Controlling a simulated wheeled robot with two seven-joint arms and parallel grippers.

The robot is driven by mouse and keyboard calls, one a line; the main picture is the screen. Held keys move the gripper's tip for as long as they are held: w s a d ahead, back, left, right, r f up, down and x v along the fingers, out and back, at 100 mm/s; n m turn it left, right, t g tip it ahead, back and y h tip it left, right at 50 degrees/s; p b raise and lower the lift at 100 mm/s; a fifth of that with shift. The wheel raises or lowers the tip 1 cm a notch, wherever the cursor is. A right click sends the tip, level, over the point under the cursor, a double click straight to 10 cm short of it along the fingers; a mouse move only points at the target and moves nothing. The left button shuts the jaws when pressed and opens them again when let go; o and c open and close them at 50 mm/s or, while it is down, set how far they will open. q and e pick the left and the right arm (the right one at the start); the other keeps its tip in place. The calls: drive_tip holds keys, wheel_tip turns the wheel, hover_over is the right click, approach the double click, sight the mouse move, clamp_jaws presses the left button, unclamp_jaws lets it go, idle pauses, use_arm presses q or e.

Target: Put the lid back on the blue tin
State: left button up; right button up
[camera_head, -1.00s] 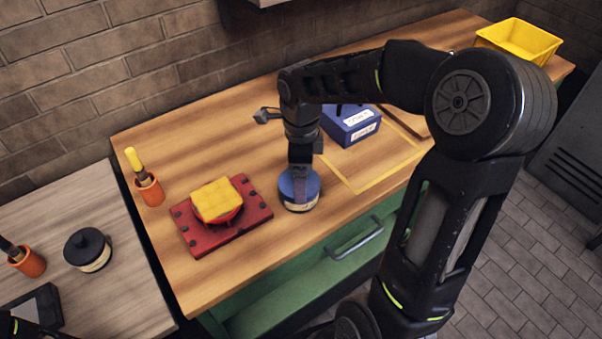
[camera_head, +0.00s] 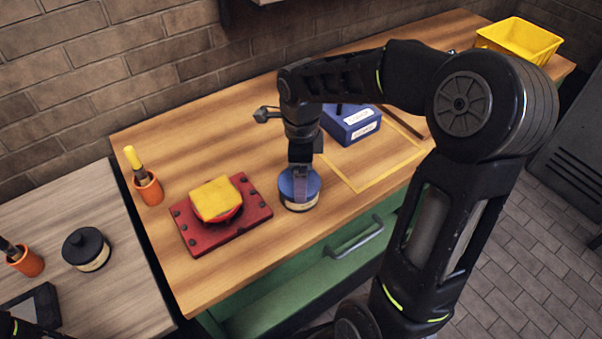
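The blue tin (camera_head: 300,207) stands upright on the wooden bench, right of the red plate. Its blue lid (camera_head: 314,184) sits on top of the cream-labelled body and looks level. My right gripper (camera_head: 301,190) points straight down onto the middle of the lid. Its fingers cover the lid's centre, so I cannot tell whether they are shut on it or parted around it. My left gripper is not in view; only a bit of my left arm shows at the bottom left corner.
A red plate (camera_head: 252,221) carries a yellow cloth-like block (camera_head: 215,198). An orange cup (camera_head: 151,190) with a yellow-handled brush stands behind it. A blue box (camera_head: 350,126) and a yellow bin (camera_head: 518,40) are farther right. A black-lidded tin (camera_head: 94,256) stands on the left bench.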

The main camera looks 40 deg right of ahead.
idle(0.4)
drive_tip(key=o, duration=1.1)
drive_tip(key=shift+r+p, duration=2.35)
drive_tip(key=shift+r, duration=1.2)
drive_tip(key=shift+c, duration=0.2)
clamp_jaws()
